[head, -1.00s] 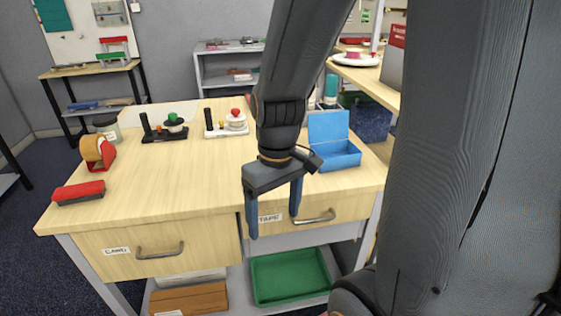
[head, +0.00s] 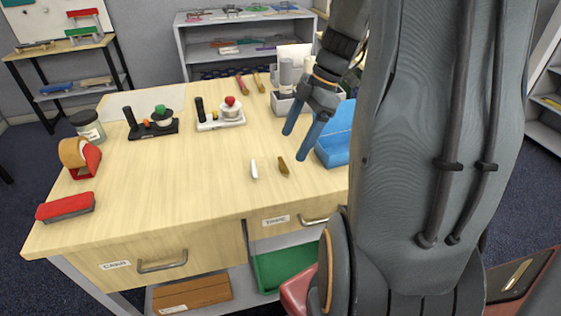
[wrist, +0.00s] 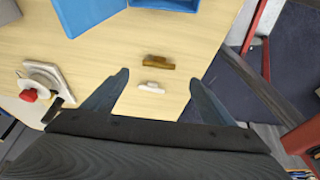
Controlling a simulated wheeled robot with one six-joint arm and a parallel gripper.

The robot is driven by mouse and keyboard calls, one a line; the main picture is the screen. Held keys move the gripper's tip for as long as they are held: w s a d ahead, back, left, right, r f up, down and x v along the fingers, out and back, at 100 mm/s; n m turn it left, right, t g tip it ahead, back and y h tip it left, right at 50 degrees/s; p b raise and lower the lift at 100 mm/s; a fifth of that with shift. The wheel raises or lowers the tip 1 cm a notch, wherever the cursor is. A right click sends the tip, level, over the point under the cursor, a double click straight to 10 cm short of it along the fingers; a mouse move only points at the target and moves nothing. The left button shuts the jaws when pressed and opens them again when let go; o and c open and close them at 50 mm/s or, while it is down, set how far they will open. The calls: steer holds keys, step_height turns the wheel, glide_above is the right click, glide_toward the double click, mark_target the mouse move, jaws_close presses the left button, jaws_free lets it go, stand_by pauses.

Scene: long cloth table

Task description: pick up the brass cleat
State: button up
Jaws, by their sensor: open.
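The brass cleat (head: 283,166) lies on the wooden table top near its front edge. A white cleat-like piece (head: 254,169) lies just left of it. In the wrist view the brass cleat (wrist: 154,62) and the white piece (wrist: 151,87) lie close together, apart, between the lines of my fingers. My gripper (head: 293,144) is open and empty, above the table and slightly to the right of the brass cleat in the head view. In the wrist view my gripper (wrist: 158,80) shows both fingers spread, with the cleat beyond the fingertips.
A blue open box (head: 335,140) stands right of my gripper. A white holder with bottles (head: 290,102) is behind it. The middle of the table is clear.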

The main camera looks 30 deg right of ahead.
mark_target(283, 163)
steer(key=shift+p+x, duration=0.95)
steer(key=shift+x, duration=2.75)
steer(key=shift+d, duration=0.15)
steer(key=c, duration=1.1)
